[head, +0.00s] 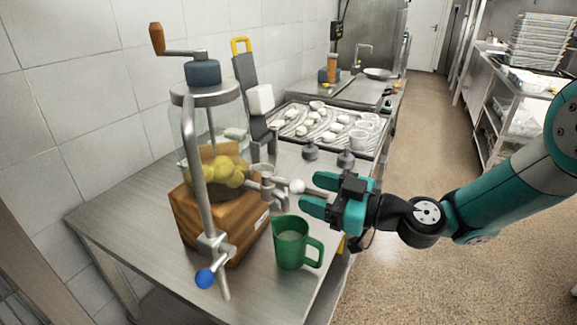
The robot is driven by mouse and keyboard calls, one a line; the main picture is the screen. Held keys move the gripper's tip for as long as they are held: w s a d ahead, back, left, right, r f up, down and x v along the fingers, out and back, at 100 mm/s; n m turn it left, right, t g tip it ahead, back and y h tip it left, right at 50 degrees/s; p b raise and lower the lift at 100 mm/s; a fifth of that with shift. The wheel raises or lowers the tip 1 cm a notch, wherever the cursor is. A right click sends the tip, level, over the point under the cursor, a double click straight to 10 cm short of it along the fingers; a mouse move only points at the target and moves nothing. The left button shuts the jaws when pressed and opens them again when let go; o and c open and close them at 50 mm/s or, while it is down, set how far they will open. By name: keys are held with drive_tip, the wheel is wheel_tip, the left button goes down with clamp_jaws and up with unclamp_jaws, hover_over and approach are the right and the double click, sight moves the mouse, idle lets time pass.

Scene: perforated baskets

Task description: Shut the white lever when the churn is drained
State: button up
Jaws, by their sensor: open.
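The churn (215,135) is a glass jar in a metal frame with a wooden crank handle on top. It stands on a wooden block (227,225), with yellow lumps (222,170) inside. No liquid level is clear in the jar. The white lever (297,187) is a round white knob beside the metal spout at the churn's right. My gripper (310,197) is open, its teal fingers reaching from the right close to the white knob. Contact with it cannot be told. A green jug (291,243) stands below the spout; pale contents show inside.
A blue knob (205,278) on a metal rod juts out at the front left. A tray (285,123) of white pieces lies behind the churn, with dark weights (310,150) near its front edge. Bare steel table (140,215) lies left of the block.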

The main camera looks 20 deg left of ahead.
sight(300, 188)
drive_tip(key=a, duration=0.2)
drive_tip(key=a+p, duration=0.1)
drive_tip(key=a, duration=0.3)
drive_tip(key=shift+w+p, duration=0.25)
drive_tip(key=shift+p, duration=0.05)
clamp_jaws()
